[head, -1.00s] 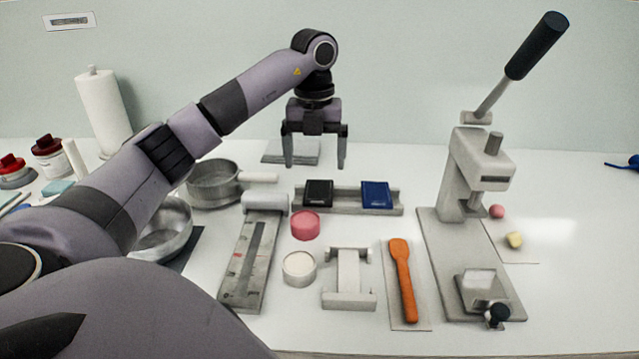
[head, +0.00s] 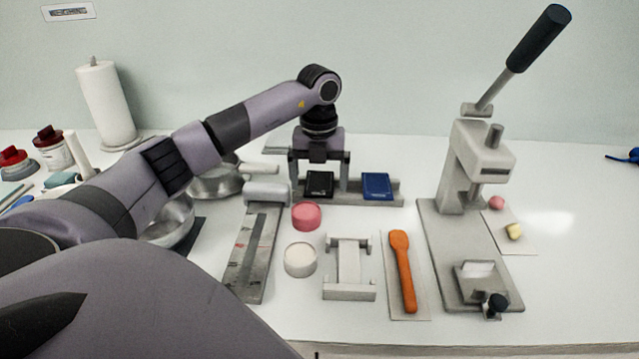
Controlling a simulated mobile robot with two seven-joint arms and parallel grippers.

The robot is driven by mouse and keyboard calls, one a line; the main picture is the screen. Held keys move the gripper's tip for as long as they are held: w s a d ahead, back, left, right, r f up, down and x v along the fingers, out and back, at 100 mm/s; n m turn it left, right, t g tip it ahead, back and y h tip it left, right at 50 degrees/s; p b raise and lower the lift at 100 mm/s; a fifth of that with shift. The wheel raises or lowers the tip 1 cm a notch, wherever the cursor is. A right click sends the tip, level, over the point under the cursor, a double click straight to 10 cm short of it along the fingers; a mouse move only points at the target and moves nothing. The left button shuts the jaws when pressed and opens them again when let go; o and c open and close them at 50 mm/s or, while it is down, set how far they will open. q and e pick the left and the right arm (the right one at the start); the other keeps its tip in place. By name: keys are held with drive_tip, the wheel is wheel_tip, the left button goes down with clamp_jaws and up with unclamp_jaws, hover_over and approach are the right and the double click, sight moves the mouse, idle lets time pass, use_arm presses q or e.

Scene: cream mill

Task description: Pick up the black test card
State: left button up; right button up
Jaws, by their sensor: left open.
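The black test card (head: 319,186) rests in the grey holder (head: 342,194) at the back middle of the table. A blue card (head: 377,186) sits to its right in the same holder. My left gripper (head: 319,188) points down at the black card, with its open fingers at the card's left and right sides. I cannot tell whether the fingers touch the card. My right gripper is not in view.
A lever press (head: 478,175) stands at the right. An orange spatula (head: 403,272) lies on a mat. Pans (head: 215,180) stand to the left, partly behind my arm.

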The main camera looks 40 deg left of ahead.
use_arm(q)
drive_tip(key=shift+f, duration=0.15)
drive_tip(key=c, duration=1.1)
drive_tip(key=shift+c, duration=0.2)
